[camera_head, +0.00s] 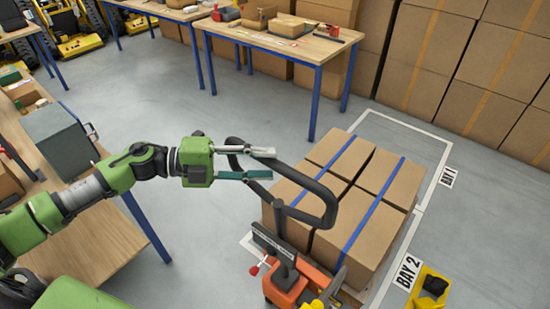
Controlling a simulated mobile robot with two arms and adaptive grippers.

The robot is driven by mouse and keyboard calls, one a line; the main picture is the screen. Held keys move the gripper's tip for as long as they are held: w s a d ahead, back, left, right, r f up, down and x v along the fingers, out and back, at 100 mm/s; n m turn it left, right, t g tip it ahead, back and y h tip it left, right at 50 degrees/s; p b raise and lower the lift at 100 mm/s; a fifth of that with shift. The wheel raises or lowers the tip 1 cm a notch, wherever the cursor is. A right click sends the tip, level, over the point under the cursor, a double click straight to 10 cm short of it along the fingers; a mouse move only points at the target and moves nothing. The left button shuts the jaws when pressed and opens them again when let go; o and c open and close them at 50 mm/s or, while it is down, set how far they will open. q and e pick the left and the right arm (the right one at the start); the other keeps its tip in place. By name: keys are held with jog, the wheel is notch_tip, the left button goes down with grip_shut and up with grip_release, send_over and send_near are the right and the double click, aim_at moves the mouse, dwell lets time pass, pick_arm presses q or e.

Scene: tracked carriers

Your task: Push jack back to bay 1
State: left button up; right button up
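The pallet jack (287,282) is orange with a dark mast and a black loop handle (328,207). It stands at the near end of a load of brown boxes (365,226) with blue straps. My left gripper (274,164) is at the far left end of the handle loop. Its two fingers are apart, and the handle bar crosses behind or between them; I cannot tell which. The BAY 1 label (448,177) is on the floor right of the load, with a white outline reaching beyond it. The BAY 2 label (408,272) is nearer. My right gripper is out of view.
A yellow object (429,287) with a black part lies by the BAY 2 label. Stacked cartons (430,62) stand at the back right. A blue-legged workbench (290,42) stands behind, another bench (103,243) at left. Grey floor (200,115) is open between them.

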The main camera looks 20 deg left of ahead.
pick_arm(q)
jog(key=shift+p+x, duration=0.45)
jog(key=shift+x, duration=1.15)
grip_shut()
